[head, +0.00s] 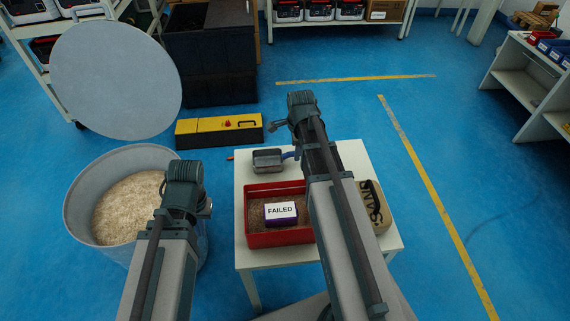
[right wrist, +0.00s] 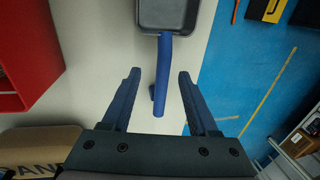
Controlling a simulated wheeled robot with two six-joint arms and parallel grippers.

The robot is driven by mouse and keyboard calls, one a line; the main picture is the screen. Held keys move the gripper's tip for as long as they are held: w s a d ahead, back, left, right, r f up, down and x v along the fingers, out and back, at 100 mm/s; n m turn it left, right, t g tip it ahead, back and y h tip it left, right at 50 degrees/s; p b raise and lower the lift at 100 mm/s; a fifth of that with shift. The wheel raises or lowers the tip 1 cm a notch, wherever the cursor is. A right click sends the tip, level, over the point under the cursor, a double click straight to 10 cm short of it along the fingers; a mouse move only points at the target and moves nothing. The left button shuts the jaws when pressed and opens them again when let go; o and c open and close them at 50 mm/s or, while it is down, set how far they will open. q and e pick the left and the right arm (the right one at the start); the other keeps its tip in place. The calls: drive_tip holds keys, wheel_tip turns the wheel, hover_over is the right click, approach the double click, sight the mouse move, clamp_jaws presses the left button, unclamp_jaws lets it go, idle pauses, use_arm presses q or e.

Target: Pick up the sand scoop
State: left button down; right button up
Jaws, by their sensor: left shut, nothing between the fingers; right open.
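The sand scoop lies on the white table (head: 244,262), with a grey metal pan (head: 268,160) and a blue handle (head: 291,155) pointing right. In the right wrist view its pan (right wrist: 168,14) is at the top and its blue handle (right wrist: 163,70) runs down between my fingers. My right gripper (right wrist: 159,74) is open and empty, one finger on each side of the handle; I see no contact and cannot tell the height gap. My left gripper (head: 206,208) is shut and empty by the sand bin's right side, its fingers mostly hidden by the wrist.
A red tray (head: 281,240) holding a box marked FAILED (head: 281,211) and a sand bag (head: 374,207) share the table. A yellow-topped case (head: 219,130) lies behind. The floor right is clear.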

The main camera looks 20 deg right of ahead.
sight(288, 157)
drive_tip(key=f+b, duration=0.1)
drive_tip(key=w+f+b, duration=0.1)
drive_tip(key=f+b, duration=0.3)
drive_tip(key=shift+w+d, duration=0.15)
drive_tip(key=shift+w, duration=0.1)
clamp_jaws()
idle(0.4)
